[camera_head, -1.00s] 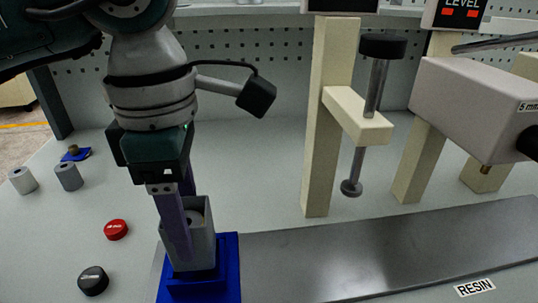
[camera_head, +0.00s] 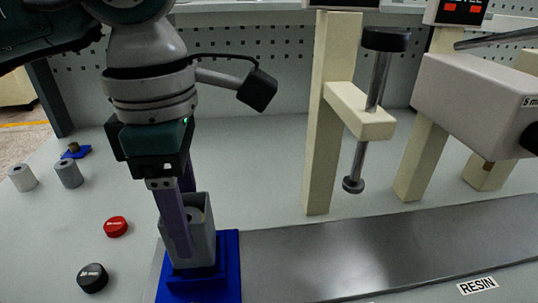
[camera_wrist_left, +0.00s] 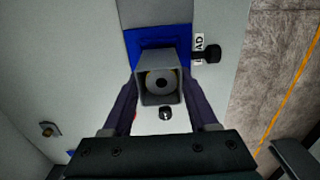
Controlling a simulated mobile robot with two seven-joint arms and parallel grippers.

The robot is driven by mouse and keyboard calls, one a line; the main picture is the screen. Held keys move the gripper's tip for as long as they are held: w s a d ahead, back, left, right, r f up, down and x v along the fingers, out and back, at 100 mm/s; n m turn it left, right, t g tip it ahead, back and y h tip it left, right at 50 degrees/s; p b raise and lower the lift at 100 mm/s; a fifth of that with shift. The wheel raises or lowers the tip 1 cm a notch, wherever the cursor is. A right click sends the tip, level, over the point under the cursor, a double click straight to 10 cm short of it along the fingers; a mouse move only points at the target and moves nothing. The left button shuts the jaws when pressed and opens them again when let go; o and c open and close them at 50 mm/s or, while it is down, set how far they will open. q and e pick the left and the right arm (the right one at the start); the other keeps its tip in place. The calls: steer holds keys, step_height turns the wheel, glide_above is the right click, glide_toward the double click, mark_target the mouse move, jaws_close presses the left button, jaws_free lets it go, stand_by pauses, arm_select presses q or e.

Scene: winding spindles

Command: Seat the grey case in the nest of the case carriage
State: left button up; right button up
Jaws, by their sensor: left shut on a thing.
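The grey case (camera_head: 203,246) is an open-topped square box, upright, with a round part with a central hole inside. My left gripper (camera_head: 190,238) is shut on it, its purple fingers along two opposite sides. The blue case carriage (camera_head: 230,275) is under the case at the left end of a metal track. In the left wrist view the case (camera_wrist_left: 146,99) shows from above between the fingers, in front of the blue carriage (camera_wrist_left: 150,37). The case's lower end overlaps the carriage, and I cannot tell whether it sits in the nest. My right gripper is not in view.
The metal track (camera_head: 350,246) runs right from the carriage. A cream post (camera_head: 330,120) with a plunger (camera_head: 376,90) stands behind it. Red (camera_head: 115,227) and black (camera_head: 92,278) caps and two grey cylinders (camera_head: 69,174) lie to the left.

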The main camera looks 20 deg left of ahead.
arm_select(q)
steer(key=shift+f+b, duration=1.5)
steer(key=shift+b, duration=0.05)
stand_by(1.4)
steer(key=o, duration=1.4)
step_height(320, 180, up, 10)
